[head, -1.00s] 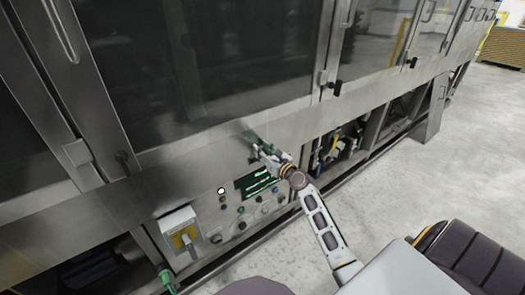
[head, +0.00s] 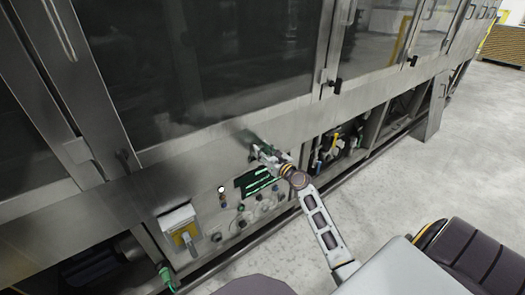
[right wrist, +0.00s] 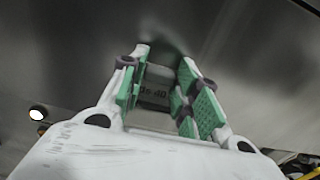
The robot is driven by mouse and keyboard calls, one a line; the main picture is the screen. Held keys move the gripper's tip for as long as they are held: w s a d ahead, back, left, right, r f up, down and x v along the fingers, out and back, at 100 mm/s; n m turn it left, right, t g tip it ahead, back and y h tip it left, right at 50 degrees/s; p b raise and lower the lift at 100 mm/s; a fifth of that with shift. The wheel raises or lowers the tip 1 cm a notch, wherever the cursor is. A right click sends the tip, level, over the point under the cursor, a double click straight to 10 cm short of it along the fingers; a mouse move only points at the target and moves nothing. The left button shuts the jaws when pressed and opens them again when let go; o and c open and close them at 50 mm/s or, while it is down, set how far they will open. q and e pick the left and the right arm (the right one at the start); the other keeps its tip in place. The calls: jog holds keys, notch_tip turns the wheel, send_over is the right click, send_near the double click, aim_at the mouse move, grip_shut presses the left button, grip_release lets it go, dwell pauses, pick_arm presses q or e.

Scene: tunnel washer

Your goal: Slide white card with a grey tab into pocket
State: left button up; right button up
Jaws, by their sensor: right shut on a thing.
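My right gripper (head: 257,151) is at the machine's steel front, just above the dark display. In the right wrist view its green-padded fingers (right wrist: 163,88) are shut on a flat card (right wrist: 154,96) between them. The card shows a grey area with dark marks, too blurred to read, and a paler part nearer the palm. The card's far end points at the steel panel. I cannot make out the pocket clearly or tell whether the card is in it. In the head view the fingers hide the card. My left gripper is not in view.
Below the gripper is a control panel with a green-lit display (head: 257,183), knobs and buttons. A yellow-backed switch box (head: 181,229) stands left of it. A small green part (head: 166,278) is lower left. Dark glass doors (head: 210,70) rise above. Clear floor (head: 430,180) lies right.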

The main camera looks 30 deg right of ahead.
dwell(0.3)
jog(key=shift+f, duration=0.4)
dwell(0.6)
jog(key=shift+s+f, duration=0.1)
jog(key=shift+f, duration=0.1)
dwell(0.4)
